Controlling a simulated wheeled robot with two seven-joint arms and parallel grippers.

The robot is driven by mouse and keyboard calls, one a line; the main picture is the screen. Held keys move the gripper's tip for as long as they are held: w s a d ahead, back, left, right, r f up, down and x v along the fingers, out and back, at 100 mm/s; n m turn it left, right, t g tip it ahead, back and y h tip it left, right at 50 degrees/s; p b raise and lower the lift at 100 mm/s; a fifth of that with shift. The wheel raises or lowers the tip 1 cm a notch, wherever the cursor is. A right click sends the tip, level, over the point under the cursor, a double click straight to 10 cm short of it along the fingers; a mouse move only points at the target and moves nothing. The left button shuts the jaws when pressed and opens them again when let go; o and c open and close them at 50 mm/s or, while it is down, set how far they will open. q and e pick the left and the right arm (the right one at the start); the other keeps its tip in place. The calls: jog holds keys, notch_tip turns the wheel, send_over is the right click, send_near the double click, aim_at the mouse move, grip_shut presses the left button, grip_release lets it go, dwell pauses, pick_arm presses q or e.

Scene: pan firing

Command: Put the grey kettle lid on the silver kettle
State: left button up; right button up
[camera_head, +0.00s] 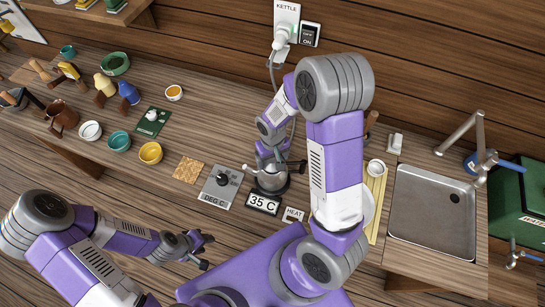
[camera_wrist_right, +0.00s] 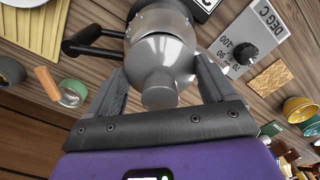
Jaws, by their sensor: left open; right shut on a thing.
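The silver kettle (camera_head: 271,182) stands on the counter behind the 35 C display; its body (camera_wrist_right: 158,12) and black handle also show in the right wrist view. My right gripper (camera_head: 274,158) is over the kettle. In the right wrist view, my right gripper (camera_wrist_right: 160,68) has its fingers on both sides of the grey kettle lid (camera_wrist_right: 160,52), shut on it, with the round knob pointing toward the wrist. The lid lines up with the kettle top; I cannot tell whether it touches the rim. My left gripper (camera_head: 207,252) is open and empty before the counter's front edge.
The DEG C dial panel (camera_head: 221,186) and 35 C display (camera_head: 263,204) are close to the kettle. A sink (camera_head: 432,212) is at the right. Bowls, including a yellow one (camera_head: 150,153), and cups stand at the left. A small glass jar (camera_wrist_right: 72,93) shows in the wrist view.

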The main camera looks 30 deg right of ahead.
jog(key=shift+f+b, duration=0.35)
jog(key=shift+f, duration=0.05)
jog(key=o, duration=1)
jog(key=shift+c, duration=0.2)
jog(key=shift+r, duration=0.15)
notch_tip(320, 180, up, 7)
jog(key=shift+r, duration=0.2)
